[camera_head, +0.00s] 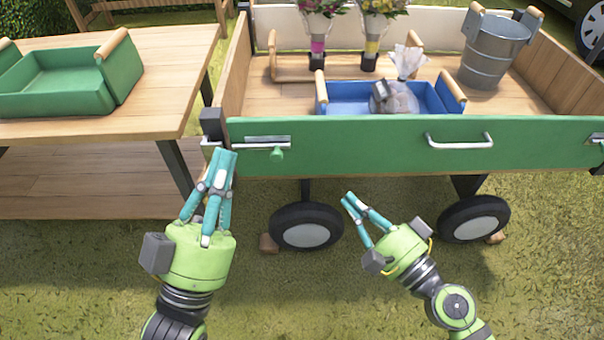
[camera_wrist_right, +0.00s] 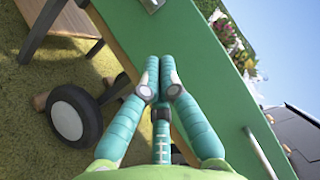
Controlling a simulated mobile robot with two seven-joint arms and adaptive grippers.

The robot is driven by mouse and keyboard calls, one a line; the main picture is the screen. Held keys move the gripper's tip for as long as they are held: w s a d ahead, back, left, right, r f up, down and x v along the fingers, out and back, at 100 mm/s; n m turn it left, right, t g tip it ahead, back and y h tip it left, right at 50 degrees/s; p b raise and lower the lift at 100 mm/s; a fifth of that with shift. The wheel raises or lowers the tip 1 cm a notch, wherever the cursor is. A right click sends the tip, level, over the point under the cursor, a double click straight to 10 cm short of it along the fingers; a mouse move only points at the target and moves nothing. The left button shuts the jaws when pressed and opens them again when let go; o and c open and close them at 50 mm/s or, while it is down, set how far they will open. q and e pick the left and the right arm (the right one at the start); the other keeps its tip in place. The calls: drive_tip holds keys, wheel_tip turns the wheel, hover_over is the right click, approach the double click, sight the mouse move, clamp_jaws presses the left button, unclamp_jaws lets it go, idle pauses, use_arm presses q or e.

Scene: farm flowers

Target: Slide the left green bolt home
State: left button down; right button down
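The left green bolt (camera_head: 277,153) is a small green knob hanging from a silver rod, with a metal plate, at the left end of the wagon's green side board (camera_head: 365,138). The rod runs left past the dark corner post (camera_head: 212,118). My left gripper (camera_head: 226,154) points up just below the rod, left of the knob and apart from it. Its fingers are together and hold nothing visible. My right gripper (camera_head: 350,198) is below the board, between the wheels, with its fingertips together and empty. Its fingertips also show in the right wrist view (camera_wrist_right: 160,66), in front of the board.
A wooden table (camera_head: 150,100) with a green tray (camera_head: 65,85) stands at the left. The wagon holds a blue tray (camera_head: 345,92), a metal bucket (camera_head: 492,55) and flowers. A silver handle (camera_head: 460,143) sticks out of the board. Another bolt (camera_head: 597,137) is at the far right.

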sight(283, 146)
use_arm(q)
drive_tip(key=shift+r, duration=0.1)
use_arm(e)
drive_tip(key=shift+r, duration=0.1)
